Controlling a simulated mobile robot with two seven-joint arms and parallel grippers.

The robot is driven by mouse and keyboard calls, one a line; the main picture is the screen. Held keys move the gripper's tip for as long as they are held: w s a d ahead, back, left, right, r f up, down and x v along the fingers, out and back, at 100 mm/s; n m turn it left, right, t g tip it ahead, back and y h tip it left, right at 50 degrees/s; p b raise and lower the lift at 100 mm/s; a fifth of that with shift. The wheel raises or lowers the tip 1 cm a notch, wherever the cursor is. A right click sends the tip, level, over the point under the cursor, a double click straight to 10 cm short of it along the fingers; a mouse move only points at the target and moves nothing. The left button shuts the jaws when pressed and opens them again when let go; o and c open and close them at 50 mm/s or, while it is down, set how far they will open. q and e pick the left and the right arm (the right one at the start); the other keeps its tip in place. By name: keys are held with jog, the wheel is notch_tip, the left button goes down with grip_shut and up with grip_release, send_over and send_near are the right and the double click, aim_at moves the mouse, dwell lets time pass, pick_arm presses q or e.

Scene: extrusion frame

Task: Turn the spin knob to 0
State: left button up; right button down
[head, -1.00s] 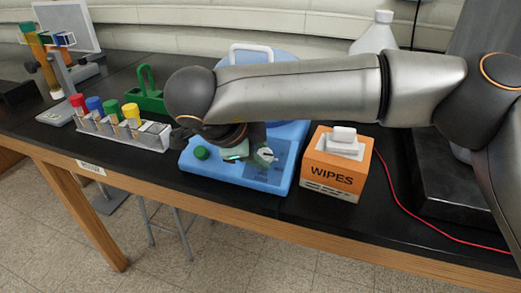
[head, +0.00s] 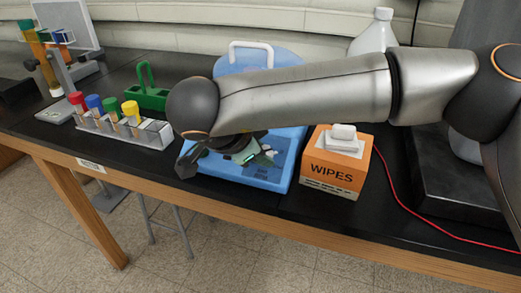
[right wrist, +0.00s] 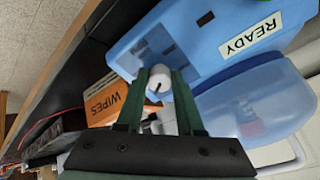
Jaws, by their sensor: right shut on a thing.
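The blue machine (head: 225,168) stands on the black bench, with a handled lid at its back. It also shows in the right wrist view (right wrist: 190,45), with a READY label. The white spin knob (right wrist: 158,80) sits between the green fingers of my right gripper (right wrist: 158,82), which is shut on it. In the head view my right gripper (head: 264,157) is low over the front panel. The hand and arm hide most of the knob and panel there. The knob's pointer and the setting numbers cannot be read. My left gripper is out of view.
The orange wipes box (head: 337,172) stands close to the right of the machine. A rack of capped tubes (head: 152,135) and a green rack (head: 150,98) are at the left. A white bottle (head: 374,35) stands behind my arm. A red cable (head: 420,220) runs along the bench.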

jog(key=c, duration=0.5)
grip_release()
jog(key=shift+c, duration=0.2)
jog(key=v, duration=1.2)
jog(key=shift+s+r, duration=0.2)
jog(key=shift+r, duration=0.05)
jog(key=shift+a, duration=0.1)
